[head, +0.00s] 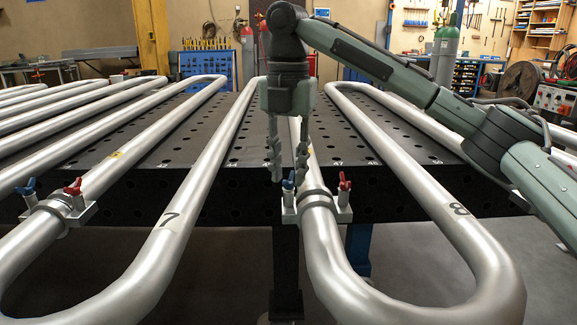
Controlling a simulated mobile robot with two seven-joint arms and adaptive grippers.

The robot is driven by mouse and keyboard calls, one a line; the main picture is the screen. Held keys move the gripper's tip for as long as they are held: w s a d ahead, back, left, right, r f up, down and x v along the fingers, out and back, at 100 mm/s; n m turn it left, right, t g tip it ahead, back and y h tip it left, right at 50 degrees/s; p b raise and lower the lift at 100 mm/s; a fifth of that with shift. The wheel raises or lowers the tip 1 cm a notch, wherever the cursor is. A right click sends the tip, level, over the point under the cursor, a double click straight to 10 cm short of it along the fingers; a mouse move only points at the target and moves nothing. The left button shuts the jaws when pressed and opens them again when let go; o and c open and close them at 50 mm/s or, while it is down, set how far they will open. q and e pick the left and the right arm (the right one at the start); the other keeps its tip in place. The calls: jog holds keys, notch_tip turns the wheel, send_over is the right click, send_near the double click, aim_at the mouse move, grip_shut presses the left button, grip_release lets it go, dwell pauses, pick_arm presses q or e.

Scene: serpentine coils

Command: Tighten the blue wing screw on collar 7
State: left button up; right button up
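My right gripper (287,168) points down with its two fingers parted. Its tips show just above and to either side of a blue wing screw (288,183) on the right collar (316,197); I cannot tell whether they touch it. That collar clamps a silver tube and also has a red wing screw (344,182). The left collar (62,205) has a blue wing screw (28,188) and a red one (73,188). No number shows on either collar. My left gripper is out of view.
Silver serpentine tubes run over a black perforated table (235,150), and their bends overhang its front edge. The tube bend (345,285) lies below the right collar. The gaps between tubes are open. Gas cylinders (443,50) stand far behind.

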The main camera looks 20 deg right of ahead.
grip_shut()
